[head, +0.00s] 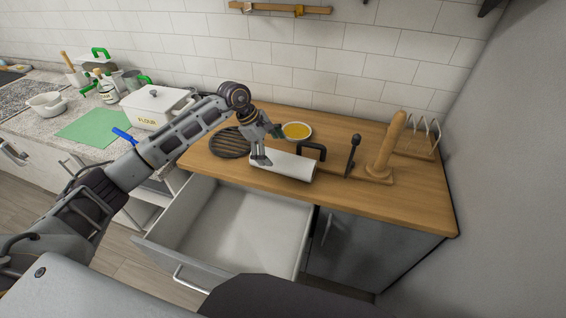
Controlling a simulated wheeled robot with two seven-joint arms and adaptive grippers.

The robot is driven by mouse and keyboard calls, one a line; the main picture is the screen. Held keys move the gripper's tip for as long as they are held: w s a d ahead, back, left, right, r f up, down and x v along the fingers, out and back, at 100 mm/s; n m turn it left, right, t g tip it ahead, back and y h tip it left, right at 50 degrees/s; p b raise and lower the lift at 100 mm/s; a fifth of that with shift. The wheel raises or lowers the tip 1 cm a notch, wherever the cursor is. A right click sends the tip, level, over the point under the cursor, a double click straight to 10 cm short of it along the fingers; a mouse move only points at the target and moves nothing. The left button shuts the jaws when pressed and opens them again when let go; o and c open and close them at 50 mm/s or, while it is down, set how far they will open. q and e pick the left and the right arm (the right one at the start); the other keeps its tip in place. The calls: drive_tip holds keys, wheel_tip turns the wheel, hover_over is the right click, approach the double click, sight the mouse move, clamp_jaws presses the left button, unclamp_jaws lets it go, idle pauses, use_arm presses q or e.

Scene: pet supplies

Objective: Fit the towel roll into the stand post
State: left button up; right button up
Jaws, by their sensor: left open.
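The white towel roll (288,166) lies on its side on the wooden counter. My left gripper (266,150) is open at the roll's left end, with its fingers close over it; I cannot tell whether they touch it. A tall wooden post (388,146) stands upright on a small wooden base at the right, apart from the roll. A slim black upright piece (352,155) with a rounded top stands between the roll and the wooden post. The post's top is bare. My right gripper is not in view.
A black handle-shaped item (313,151) stands just behind the roll, near a bowl of yellow contents (297,131). A round black grate (231,142) is left of the gripper. An open drawer (236,226) juts out below the counter.

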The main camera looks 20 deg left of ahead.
sight(276, 155)
use_arm(q)
drive_tip(key=shift+x, duration=0.85)
drive_tip(key=shift+p+x, duration=0.45)
drive_tip(key=shift+x, duration=0.35)
drive_tip(key=shift+p+x, duration=0.3)
drive_tip(key=shift+x, duration=1.5)
drive_tip(key=shift+s, duration=0.15)
